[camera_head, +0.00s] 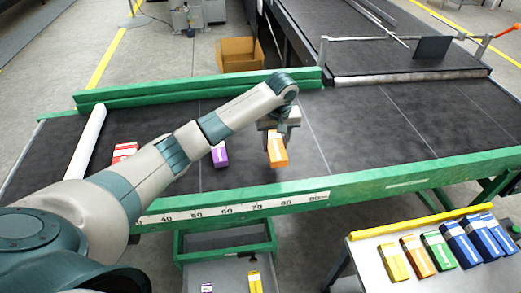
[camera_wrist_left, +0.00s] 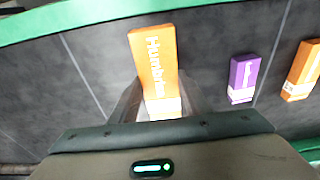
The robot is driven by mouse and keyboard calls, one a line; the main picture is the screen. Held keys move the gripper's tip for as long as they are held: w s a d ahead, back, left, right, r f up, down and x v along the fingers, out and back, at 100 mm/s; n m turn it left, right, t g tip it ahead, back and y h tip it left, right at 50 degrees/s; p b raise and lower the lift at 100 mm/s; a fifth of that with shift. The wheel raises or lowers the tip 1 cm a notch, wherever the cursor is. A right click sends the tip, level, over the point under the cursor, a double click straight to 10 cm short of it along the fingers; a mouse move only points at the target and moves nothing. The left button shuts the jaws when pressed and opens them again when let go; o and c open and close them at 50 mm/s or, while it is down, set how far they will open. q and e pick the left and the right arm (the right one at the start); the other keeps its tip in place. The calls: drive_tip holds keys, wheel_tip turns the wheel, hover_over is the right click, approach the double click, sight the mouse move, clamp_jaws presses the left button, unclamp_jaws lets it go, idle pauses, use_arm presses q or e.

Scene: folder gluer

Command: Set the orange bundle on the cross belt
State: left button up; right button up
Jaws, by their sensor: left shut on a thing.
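The orange bundle (camera_head: 277,153) is held by my left gripper (camera_head: 277,132) over the dark cross belt (camera_head: 375,135), near the belt's front green rail. In the left wrist view the orange bundle (camera_wrist_left: 153,62) stands out beyond my left gripper (camera_wrist_left: 158,100), whose fingers are shut on its near end. I cannot tell whether its lower end touches the belt. My right gripper is not in view.
A purple bundle (camera_head: 220,156) and a red-orange bundle (camera_head: 124,151) lie on the belt to the left. The belt's right part is clear. Several bundles, including a green one (camera_head: 438,250), lie on a side table (camera_head: 372,262) at front right. An open cardboard box (camera_head: 238,55) stands behind.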

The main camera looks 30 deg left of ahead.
use_arm(q)
drive_tip(key=p, duration=0.1)
approach(260, 159)
drive_tip(key=shift+w+d+f, duration=0.2)
drive_tip(key=shift+w+f, duration=0.25)
drive_tip(key=shift+f, duration=0.05)
drive_tip(key=shift+a+f, duration=0.4)
drive_tip(key=shift+a, duration=0.05)
drive_tip(key=shift+f+p, duration=1.1)
drive_tip(key=shift+f, duration=0.95)
drive_tip(key=shift+f, duration=0.1)
drive_tip(key=o, duration=1.1)
